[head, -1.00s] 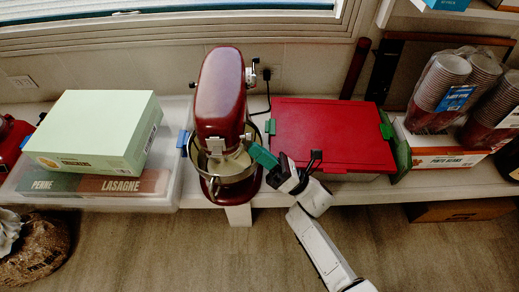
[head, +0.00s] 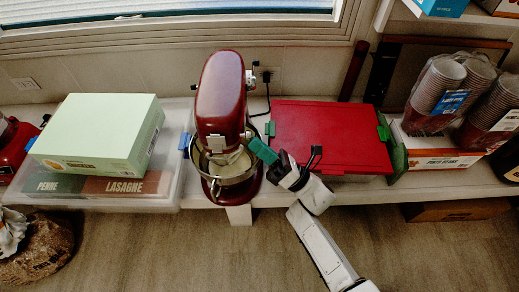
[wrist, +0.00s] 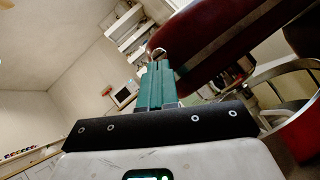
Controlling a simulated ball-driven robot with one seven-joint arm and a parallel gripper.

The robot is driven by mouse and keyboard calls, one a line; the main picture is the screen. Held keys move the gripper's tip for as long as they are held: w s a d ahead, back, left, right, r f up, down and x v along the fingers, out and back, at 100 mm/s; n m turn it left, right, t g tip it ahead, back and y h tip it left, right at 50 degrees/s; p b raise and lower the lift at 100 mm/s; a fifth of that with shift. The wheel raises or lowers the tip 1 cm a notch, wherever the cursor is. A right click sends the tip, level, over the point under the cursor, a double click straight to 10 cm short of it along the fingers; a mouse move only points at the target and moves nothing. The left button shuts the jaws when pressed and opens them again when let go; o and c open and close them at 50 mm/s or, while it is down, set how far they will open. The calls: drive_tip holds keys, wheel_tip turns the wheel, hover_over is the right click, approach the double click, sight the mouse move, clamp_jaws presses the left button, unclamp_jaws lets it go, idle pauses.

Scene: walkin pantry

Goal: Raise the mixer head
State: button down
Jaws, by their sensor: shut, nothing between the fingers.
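The red stand mixer (head: 220,88) stands on the counter with a steel bowl (head: 232,176) under its head. In the head view, my gripper (head: 255,144) is beside the right side of the bowl and just below the mixer head. In the wrist view, the mixer head (wrist: 225,40) fills the upper right and the bowl (wrist: 297,73) shows at the right edge. The teal fingers of my gripper (wrist: 157,68) are together and empty, close to the underside of the head. I cannot tell whether they touch it. The head looks lowered over the bowl.
A red-lidded bin (head: 330,135) is right of the mixer. A clear box (head: 100,203) with a pale green carton (head: 97,130) on top is at the left. Stacked cups (head: 440,92) stand at the far right.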

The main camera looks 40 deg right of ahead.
drive_tip(key=w+d+r+m+h+p, duration=0.3)
drive_tip(key=w+r+m+p, duration=0.1)
drive_tip(key=r+p, duration=0.4)
drive_tip(key=w+d+r+m+g+h+p, duration=0.1)
drive_tip(key=w+d+r+m+h+p, duration=0.1)
drive_tip(key=r+p, duration=0.7)
drive_tip(key=shift+w+d+m+h, duration=0.4)
drive_tip(key=shift+w+m+h, duration=0.2)
drive_tip(key=shift+w+m, duration=0.65)
